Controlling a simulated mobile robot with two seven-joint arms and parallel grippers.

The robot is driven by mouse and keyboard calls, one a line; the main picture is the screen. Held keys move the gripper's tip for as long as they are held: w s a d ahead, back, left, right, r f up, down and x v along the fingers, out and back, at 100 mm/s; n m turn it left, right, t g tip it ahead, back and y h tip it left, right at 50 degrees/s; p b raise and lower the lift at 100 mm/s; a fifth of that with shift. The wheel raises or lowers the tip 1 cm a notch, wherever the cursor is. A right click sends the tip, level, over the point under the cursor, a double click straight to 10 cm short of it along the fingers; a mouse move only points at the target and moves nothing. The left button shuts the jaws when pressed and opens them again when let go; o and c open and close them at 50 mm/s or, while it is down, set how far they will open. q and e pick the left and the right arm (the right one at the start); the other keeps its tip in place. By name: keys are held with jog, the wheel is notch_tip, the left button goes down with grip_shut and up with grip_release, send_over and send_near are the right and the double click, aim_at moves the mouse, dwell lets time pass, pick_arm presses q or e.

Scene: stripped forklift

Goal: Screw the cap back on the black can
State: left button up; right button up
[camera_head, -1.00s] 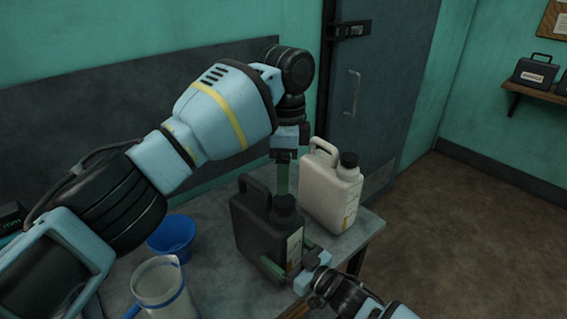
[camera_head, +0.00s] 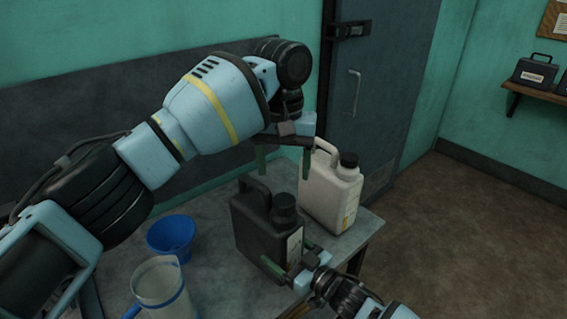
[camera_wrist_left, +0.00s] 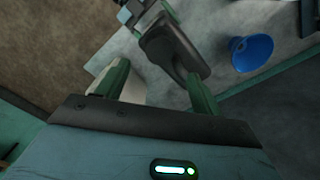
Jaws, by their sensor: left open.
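The black can (camera_head: 258,235) stands upright on the table, its handle toward the back left; it also shows in the left wrist view (camera_wrist_left: 170,45). A dark cap (camera_head: 285,203) sits on its neck; I cannot tell how tight it is. My left gripper (camera_head: 284,160) is open and empty above the can, its green fingers spread and clear of the cap. They also show in the left wrist view (camera_wrist_left: 155,88). My right gripper (camera_head: 290,260) is low at the can's front right, its green fingers on either side of the can's body, seemingly clamped on it.
A white can (camera_head: 326,195) with a black cap stands close behind the black can on the right. A blue funnel (camera_head: 171,236) and a clear jug (camera_head: 161,287) stand to the left on the grey table (camera_head: 215,280). The table's right edge is near the cans.

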aim_at(282, 199)
pick_arm(q)
jog(key=shift+n, duration=0.6)
jog(key=shift+f, duration=0.15)
jog(key=shift+f, duration=3.95)
jog(key=shift+c, duration=0.4)
jog(key=c, duration=1)
jog(key=m, duration=0.5)
jog(key=o, duration=1.1)
jog(key=shift+a, duration=0.1)
jog(key=shift+w, duration=0.1)
